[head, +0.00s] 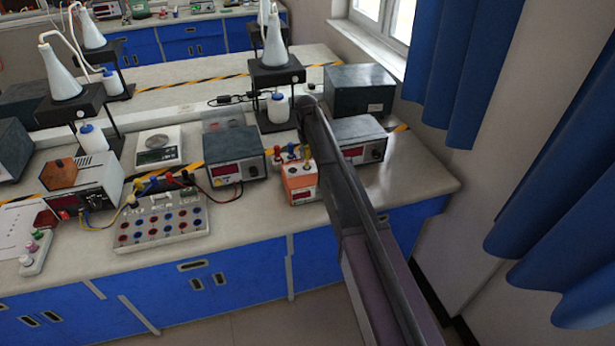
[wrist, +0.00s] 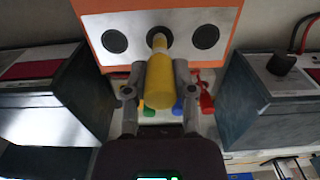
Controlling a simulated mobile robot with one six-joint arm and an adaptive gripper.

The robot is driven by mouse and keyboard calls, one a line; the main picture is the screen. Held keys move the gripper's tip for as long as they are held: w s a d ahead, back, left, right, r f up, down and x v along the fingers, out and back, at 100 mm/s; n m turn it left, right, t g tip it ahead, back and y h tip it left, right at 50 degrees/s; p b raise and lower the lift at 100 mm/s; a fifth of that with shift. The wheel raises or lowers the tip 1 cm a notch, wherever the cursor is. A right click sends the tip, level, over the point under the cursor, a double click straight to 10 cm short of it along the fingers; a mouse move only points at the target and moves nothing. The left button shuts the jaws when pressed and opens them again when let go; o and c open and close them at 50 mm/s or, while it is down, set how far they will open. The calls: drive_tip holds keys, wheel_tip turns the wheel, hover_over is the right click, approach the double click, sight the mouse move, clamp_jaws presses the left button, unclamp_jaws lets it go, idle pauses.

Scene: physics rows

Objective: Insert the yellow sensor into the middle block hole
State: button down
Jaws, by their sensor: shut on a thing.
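The yellow sensor (wrist: 163,85) is between the two fingers of my gripper (wrist: 160,78), which is shut on it. Its narrow pale-yellow tip overlaps the middle hole (wrist: 151,33) of the orange block in the wrist view. I cannot tell how deep the tip sits, or whether it is inside the hole. The orange block (wrist: 226,12) has a white face with three dark holes in a row; the left and right holes look empty. In the head view the orange block (head: 300,190) stands near the bench's front edge, beside my arm, which hides most of the gripper area.
Small coloured pieces, including a red one (wrist: 206,100), show beyond the fingers. Grey instrument boxes flank the block, such as the powered one (head: 235,155) at left. A socket board (head: 165,222) with cables lies further left. The bench's right end (head: 425,180) is clear.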

sight(307, 147)
drive_tip(key=shift+f+b, duration=1.75)
drive_tip(key=shift+b, duration=0.05)
idle(0.9)
drive_tip(key=shift+c, duration=1.9)
unclamp_jaws()
drive_tip(key=o, duration=0.4)
drive_tip(key=shift+r, duration=0.15)
drive_tip(key=shift+r+p, duration=3.15)
drive_tip(key=shift+p, duration=0.15)
